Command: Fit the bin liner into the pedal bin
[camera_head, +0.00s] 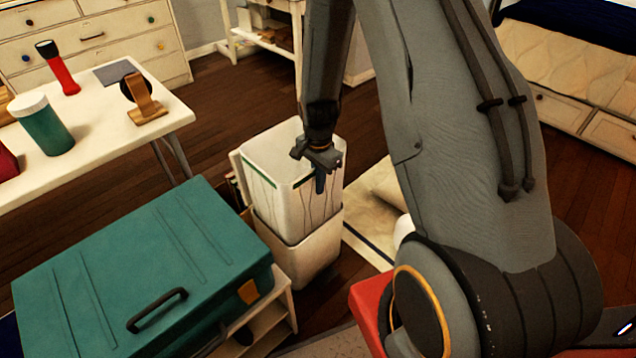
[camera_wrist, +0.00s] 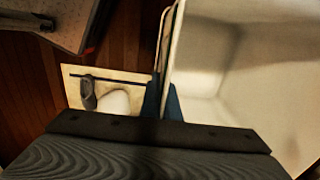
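The bin liner (camera_head: 278,185) is white with a green band near its open top and dark crease lines down its side. It stands upright, its lower part inside the white pedal bin (camera_head: 308,262) and much of it above the bin's rim. A pale panel at its left looks like the raised lid. My gripper (camera_head: 320,181) points down at the liner's near right top edge. In the wrist view, the blue fingertips (camera_wrist: 162,104) are close together on either side of the liner's edge, with the pale inside of the liner (camera_wrist: 205,75) at right.
A teal case (camera_head: 150,265) lies on a low shelf unit at front left. A white table (camera_head: 95,150) holds a red torch, a green jar and a wooden stand. A pale mat (camera_head: 375,215) lies right of the bin. A red object (camera_head: 368,310) is at the front.

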